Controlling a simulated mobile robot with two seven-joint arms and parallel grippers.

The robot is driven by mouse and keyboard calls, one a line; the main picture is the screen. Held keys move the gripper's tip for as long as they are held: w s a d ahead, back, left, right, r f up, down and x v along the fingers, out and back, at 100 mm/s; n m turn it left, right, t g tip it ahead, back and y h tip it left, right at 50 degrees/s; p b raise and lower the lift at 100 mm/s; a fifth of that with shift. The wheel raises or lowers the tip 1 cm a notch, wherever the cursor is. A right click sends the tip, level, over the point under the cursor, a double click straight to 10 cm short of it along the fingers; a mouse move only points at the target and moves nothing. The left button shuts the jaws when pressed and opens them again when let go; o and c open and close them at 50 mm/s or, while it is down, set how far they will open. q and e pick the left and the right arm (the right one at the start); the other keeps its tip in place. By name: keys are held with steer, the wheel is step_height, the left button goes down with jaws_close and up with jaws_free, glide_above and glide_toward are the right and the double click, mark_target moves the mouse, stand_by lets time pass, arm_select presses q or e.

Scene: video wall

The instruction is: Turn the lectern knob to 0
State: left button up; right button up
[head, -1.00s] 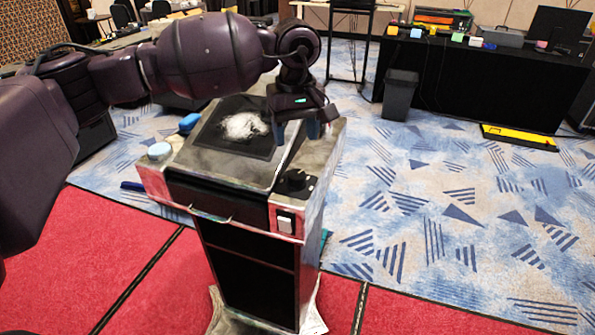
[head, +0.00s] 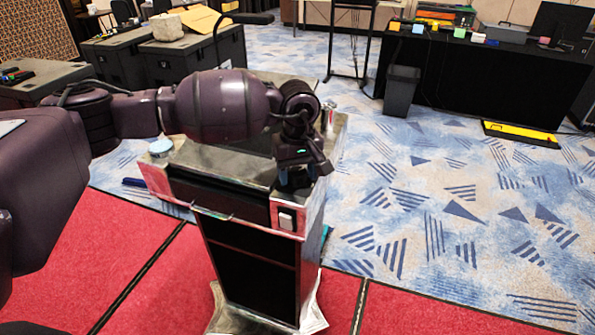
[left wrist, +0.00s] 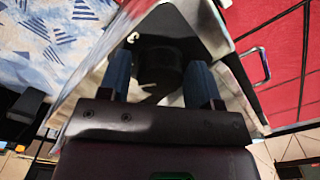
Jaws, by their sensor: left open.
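The lectern (head: 183,211) stands in front of me, with a sloped top and a dark front. Its black round knob (left wrist: 160,72) shows in the left wrist view, on a black plate at the lectern's right front corner. My left gripper (head: 294,180) points down over that corner and hides most of the knob in the head view. In the left wrist view its blue fingers (left wrist: 158,62) are open, one on each side of the knob. I cannot tell whether they touch it. A small white mark (left wrist: 133,38) lies near the knob, too blurred to read. My right gripper is out of view.
A white rocker switch (head: 287,219) sits on the lectern's front below the knob, and a pale blue round button (head: 160,148) at its left corner. A black bin (head: 401,91) and a black-draped table (head: 460,85) stand behind right.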

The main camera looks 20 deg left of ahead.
arm_select(q)
steer(key=c, duration=0.6)
steer(key=shift+c, duration=0.2)
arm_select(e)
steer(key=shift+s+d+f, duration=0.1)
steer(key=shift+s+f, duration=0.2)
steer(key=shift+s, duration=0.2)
